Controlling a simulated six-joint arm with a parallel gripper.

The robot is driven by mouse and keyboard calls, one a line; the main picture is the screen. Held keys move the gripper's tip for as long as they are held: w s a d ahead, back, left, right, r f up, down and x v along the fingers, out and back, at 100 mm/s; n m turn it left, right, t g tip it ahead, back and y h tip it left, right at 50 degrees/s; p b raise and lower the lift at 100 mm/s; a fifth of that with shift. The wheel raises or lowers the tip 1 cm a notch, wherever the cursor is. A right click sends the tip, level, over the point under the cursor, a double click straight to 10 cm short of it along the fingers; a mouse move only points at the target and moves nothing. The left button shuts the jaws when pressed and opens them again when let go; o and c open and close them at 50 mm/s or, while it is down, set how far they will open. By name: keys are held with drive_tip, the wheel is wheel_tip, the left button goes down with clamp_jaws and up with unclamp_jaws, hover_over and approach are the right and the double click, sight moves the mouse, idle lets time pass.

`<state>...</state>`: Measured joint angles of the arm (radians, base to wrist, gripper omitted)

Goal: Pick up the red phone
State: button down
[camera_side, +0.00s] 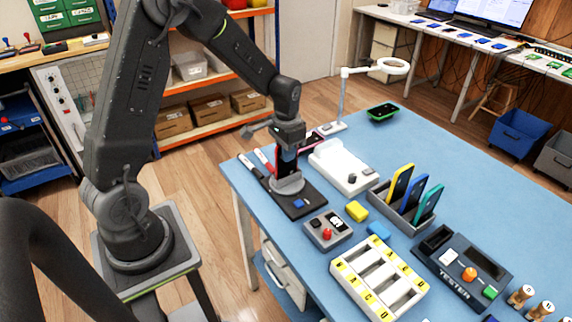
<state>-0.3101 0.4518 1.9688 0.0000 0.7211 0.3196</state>
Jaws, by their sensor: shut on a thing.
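The red phone (287,161) is upright, with a dark face and a red edge. Its lower end is at a grey round stand (288,186) on a black mat (307,205); I cannot tell whether it still touches the stand. My gripper (288,146) points down from above and is shut on the phone's upper part. The gripper hides the phone's top, and the fingertips are small and dark in this view.
A pink-edged phone (312,140) lies just behind my gripper. A white device (341,168) sits close on the right. A rack (402,209) holds yellow, blue and teal phones. A tester (462,268) and a white sorting tray (379,283) stand nearer. Bare blue table (440,150) lies at the back right.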

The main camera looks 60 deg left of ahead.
drive_tip(key=shift+r, duration=0.15)
drive_tip(key=shift+r, duration=2.2)
